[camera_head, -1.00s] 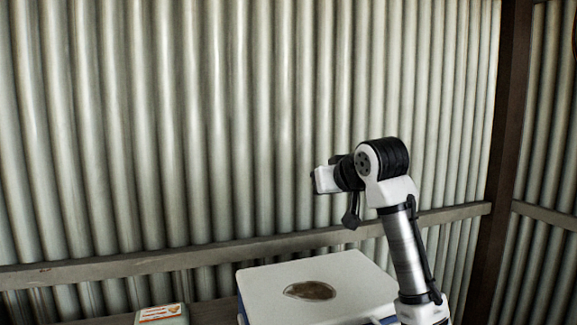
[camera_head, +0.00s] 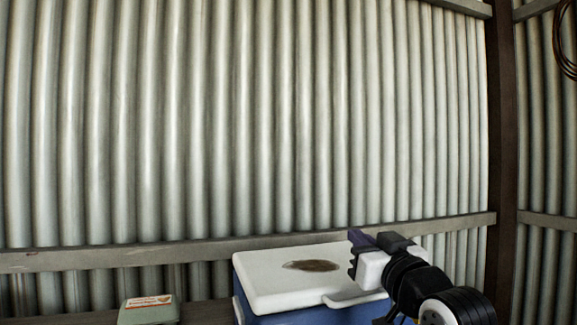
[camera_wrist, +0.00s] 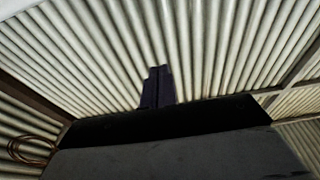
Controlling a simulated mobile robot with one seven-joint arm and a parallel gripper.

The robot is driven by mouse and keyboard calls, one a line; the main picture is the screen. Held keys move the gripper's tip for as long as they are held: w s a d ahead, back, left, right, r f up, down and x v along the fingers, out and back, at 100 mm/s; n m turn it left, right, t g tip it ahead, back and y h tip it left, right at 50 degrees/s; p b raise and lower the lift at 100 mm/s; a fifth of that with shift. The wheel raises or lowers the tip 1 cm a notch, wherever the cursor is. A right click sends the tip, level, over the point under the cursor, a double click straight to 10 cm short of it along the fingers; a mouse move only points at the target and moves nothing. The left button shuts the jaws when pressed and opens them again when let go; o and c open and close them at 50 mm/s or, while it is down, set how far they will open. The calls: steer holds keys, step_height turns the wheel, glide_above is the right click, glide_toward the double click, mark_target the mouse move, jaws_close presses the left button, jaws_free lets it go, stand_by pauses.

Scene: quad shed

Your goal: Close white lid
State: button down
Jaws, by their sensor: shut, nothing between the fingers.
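The white lid (camera_head: 272,280) lies about flat on top of a blue cooler box (camera_head: 300,316), with a brown oval patch on its top. I see no clear gap between lid and box, but the right side is partly hidden by my arm. My gripper (camera_head: 358,240) is at the lid's right edge, pointing up and left, and its dark fingers are shut and empty. I cannot tell whether it touches the lid. In the wrist view, the fingers (camera_wrist: 157,88) are together against the corrugated wall, and the lid does not show.
A small greenish box (camera_head: 149,311) with an orange and white label stands left of the cooler. A corrugated metal wall (camera_head: 200,130) with a horizontal rail (camera_head: 120,256) is close behind. A dark post (camera_head: 503,150) stands at the right, with a coiled cable (camera_head: 566,45) beyond it.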

mark_target(367, 297)
steer(key=f+b, duration=0.2)
steer(key=f, duration=0.1)
steer(key=s+f+t+b, duration=0.1)
steer(key=f+b, duration=0.1)
steer(key=f, duration=0.1)
steer(key=s+f+t+b, duration=0.1)
steer(key=f+b, duration=0.2)
steer(key=shift+s+d+f+y, duration=0.15)
steer(key=shift+d+f+y, duration=0.05)
steer(key=shift+d+y, duration=0.15)
steer(key=shift+s+f+b, duration=0.1)
steer(key=shift+f+b, duration=0.55)
steer(key=shift+f, duration=0.25)
steer(key=shift+f, duration=0.1)
